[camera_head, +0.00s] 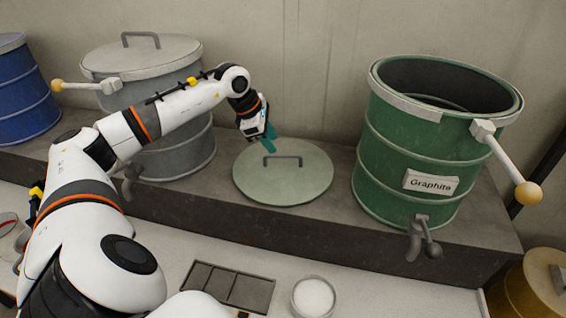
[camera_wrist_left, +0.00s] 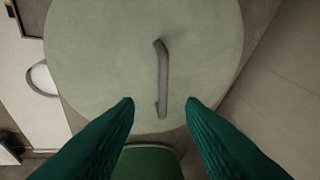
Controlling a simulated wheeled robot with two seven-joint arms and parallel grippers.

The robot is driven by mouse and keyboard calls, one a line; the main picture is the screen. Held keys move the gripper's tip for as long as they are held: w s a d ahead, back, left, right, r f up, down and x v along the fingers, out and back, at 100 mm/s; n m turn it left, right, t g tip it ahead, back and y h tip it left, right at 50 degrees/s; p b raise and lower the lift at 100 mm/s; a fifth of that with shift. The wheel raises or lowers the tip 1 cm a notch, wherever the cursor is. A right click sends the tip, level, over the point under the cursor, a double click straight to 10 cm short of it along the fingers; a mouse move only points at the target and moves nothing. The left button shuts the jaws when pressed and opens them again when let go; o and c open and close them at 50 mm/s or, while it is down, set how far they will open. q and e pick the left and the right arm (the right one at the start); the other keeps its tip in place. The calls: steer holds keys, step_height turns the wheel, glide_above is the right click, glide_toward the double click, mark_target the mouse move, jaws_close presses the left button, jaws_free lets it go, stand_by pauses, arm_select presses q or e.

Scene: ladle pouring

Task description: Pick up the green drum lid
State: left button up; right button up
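The green drum lid (camera_head: 262,181) is a pale green disc lying flat on the dark ledge, with a dark bar handle (camera_head: 282,158) on top. It fills much of the left wrist view (camera_wrist_left: 90,60), where its handle (camera_wrist_left: 162,80) runs nearly upright in the picture. My left gripper (camera_head: 269,143) is above the lid, close to the handle. In the left wrist view its teal fingers (camera_wrist_left: 160,103) are wide apart, one each side of the handle's line, with nothing between them touching. My right gripper is not in view.
The open green drum (camera_head: 385,155), labelled Graphite, stands right of the lid; its clamp lever ends in a yellow ball (camera_head: 528,193). A grey lidded drum (camera_head: 175,155) stands left, behind my arm. A dark tray (camera_head: 228,286) and a white bowl (camera_head: 313,297) are below the ledge.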

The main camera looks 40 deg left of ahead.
mark_target(281, 156)
arm_select(q)
steer(key=p+x, duration=0.1)
steer(key=x, duration=0.7)
steer(key=shift+w+a+f, duration=0.15)
steer(key=shift+w, duration=0.05)
jaws_close()
